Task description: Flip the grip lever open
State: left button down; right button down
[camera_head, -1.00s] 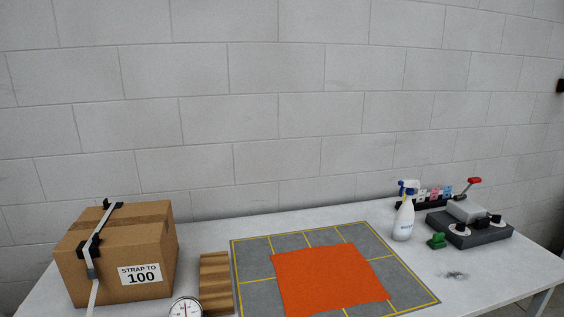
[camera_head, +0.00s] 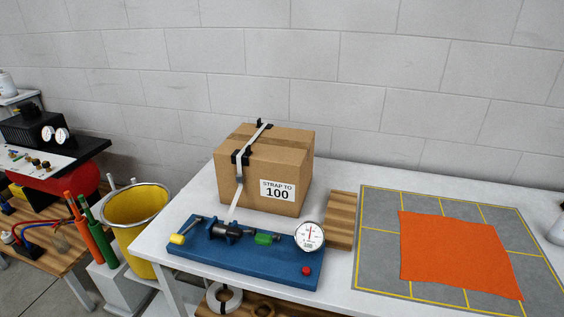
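A blue strap tensioner base (camera_head: 245,265) lies on the white table in front of a cardboard box. It carries a lever with a yellow end (camera_head: 178,239) at its left, a dark spool (camera_head: 228,231) in the middle, a green grip piece (camera_head: 264,238), a round dial gauge (camera_head: 310,236) and a red button (camera_head: 306,270). I cannot tell for certain which part is the grip lever. A pale strap (camera_head: 238,200) runs from the spool up over the cardboard box (camera_head: 285,155), labelled "STRAP TO 100". Neither of my grippers is in view.
A wooden block (camera_head: 341,220) and a grey mat (camera_head: 375,245) with an orange cloth (camera_head: 455,255) lie right of the box. A yellow bin (camera_head: 136,212) stands left of the white table (camera_head: 200,205). Farther left is a wooden bench (camera_head: 40,245) with equipment.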

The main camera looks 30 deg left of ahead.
aim_at(174, 239)
jog(key=u, duration=1.7)
jog(key=i+j+z, duration=0.25)
jog(key=z, duration=0.25)
jog(key=i+j+z, duration=0.2)
jog(key=j+z, duration=0.15)
jog(key=z, duration=0.15)
jog(key=i+j, duration=0.15)
jog(key=j, duration=0.25)
jog(key=i+j+z, duration=0.1)
jog(key=j, duration=0.3)
jog(key=i+j, duration=0.25)
jog(key=j, duration=0.15)
jog(key=i+j+z, duration=0.1)
jog(key=j, duration=0.3)
